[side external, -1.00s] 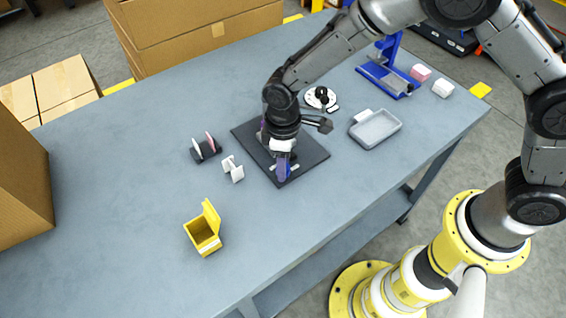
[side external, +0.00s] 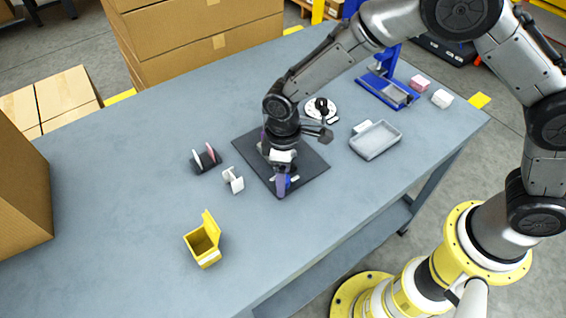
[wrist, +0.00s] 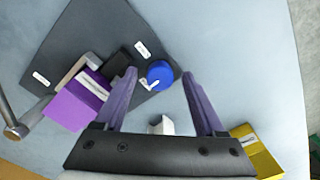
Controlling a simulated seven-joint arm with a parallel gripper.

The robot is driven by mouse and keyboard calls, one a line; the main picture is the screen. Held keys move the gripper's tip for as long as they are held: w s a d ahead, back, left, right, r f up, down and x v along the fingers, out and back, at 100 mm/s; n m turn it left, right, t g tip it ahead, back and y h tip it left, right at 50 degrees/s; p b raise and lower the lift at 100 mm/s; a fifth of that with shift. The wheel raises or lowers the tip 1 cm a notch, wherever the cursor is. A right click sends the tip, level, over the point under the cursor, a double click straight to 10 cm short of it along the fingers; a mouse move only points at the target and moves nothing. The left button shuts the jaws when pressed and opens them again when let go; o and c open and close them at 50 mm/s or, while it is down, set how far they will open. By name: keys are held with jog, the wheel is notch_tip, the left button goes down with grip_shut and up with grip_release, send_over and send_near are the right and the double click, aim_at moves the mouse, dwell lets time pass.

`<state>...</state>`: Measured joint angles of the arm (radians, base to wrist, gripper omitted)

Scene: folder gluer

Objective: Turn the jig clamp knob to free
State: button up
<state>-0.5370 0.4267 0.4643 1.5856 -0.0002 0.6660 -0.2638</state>
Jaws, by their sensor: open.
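The blue clamp knob (wrist: 160,74) is a round cap at the edge of the dark jig plate (wrist: 75,40). In the side view only a bit of the blue knob (side external: 289,180) shows beside my fingers, and the dark plate (side external: 308,166) lies flat on the bench. My gripper (wrist: 159,73) is open, with its two purple fingers on either side of the knob and a gap showing at each side. In the side view my gripper (side external: 281,190) points down over the plate's front part. White labels (wrist: 142,48) lie near the knob; their text is unreadable.
A purple block (wrist: 75,108) and a black block sit on the plate left of the fingers. A yellow open box (side external: 203,245), a white piece (side external: 233,180) and a dark rack (side external: 206,160) stand left of the plate. A grey tray (side external: 375,140) is at right.

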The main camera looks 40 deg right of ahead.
notch_tip(320, 180, up, 14)
jog(key=shift+f, duration=0.15)
dwell(0.4)
jog(key=s+d+r+m+t, duration=0.2)
jog(key=s+d+r, duration=0.1)
jog(key=d+r, duration=0.5)
jog(key=s+d+r+m+t, duration=0.2)
jog(key=d+r, duration=0.5)
jog(key=s+d+f+m, duration=0.2)
jog(key=s+d, duration=0.1)
jog(key=s, duration=0.5)
jog(key=s+d+f+m+t, duration=0.1)
jog(key=s+d+f+m, duration=0.1)
jog(key=s, duration=0.6)
jog(key=shift+s+d+f+m+t, duration=0.25)
jog(key=shift+d+m, duration=0.35)
jog(key=shift+d, duration=0.65)
